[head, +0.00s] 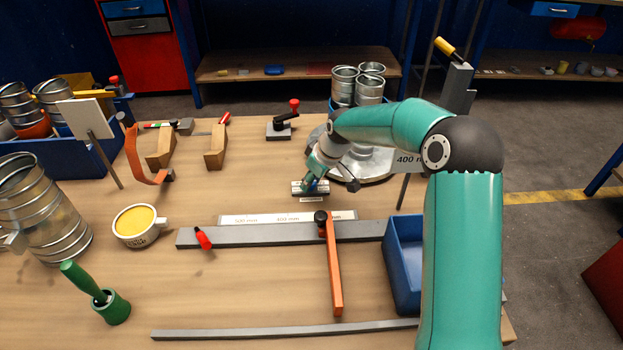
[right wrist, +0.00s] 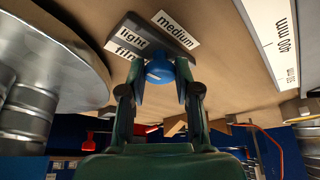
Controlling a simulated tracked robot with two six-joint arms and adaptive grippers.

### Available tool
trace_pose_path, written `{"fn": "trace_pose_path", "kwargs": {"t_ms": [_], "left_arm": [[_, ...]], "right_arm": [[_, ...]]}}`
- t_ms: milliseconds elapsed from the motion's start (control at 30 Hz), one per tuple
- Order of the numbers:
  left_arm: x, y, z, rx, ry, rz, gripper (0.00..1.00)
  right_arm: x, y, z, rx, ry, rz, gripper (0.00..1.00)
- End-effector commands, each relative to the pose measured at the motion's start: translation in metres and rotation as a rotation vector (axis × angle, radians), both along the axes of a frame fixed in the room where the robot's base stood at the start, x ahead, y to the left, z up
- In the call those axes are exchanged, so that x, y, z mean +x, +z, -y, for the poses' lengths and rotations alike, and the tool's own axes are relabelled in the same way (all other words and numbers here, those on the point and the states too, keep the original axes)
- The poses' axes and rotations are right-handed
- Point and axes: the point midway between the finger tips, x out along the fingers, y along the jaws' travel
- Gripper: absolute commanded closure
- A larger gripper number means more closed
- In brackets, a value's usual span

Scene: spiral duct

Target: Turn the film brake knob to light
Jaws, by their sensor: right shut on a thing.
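The film brake is a small dark block (head: 297,188) on the table, below the turntable. In the head view my right gripper (head: 316,183) reaches down over the block and hides most of the knob. My left gripper is not in view.
The round turntable (head: 372,165) with metal duct pieces (head: 344,88) stands close behind the gripper. A grey rail (head: 280,234) with an orange lever (head: 334,265) lies in front. A blue bin (head: 404,255) is at the right.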

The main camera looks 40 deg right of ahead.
Motion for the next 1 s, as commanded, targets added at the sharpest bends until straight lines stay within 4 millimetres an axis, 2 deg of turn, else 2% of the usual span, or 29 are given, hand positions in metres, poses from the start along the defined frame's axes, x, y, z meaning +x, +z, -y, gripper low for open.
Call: {"fn": "trace_pose_path", "kwargs": {"t_ms": [267, 300, 433, 767, 867, 1000], "left_arm": [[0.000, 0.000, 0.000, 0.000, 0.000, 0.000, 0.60], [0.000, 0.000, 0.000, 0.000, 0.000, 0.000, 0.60], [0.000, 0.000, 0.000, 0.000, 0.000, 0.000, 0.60], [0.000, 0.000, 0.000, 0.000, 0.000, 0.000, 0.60], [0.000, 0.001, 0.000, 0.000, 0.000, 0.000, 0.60], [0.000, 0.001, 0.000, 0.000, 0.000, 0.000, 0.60]], "right_arm": [[0.002, 0.002, 0.001, -0.003, 0.000, 0.009, 1.00], [0.002, 0.002, 0.001, -0.003, 0.000, 0.009, 0.63], [0.001, 0.002, 0.001, -0.003, -0.001, 0.006, 0.43], [0.000, 0.002, 0.001, -0.001, -0.001, 0.002, 0.43], [-0.002, 0.008, 0.002, -0.002, -0.001, 0.003, 0.43], [-0.009, 0.026, 0.004, -0.003, -0.002, 0.005, 0.43]]}}
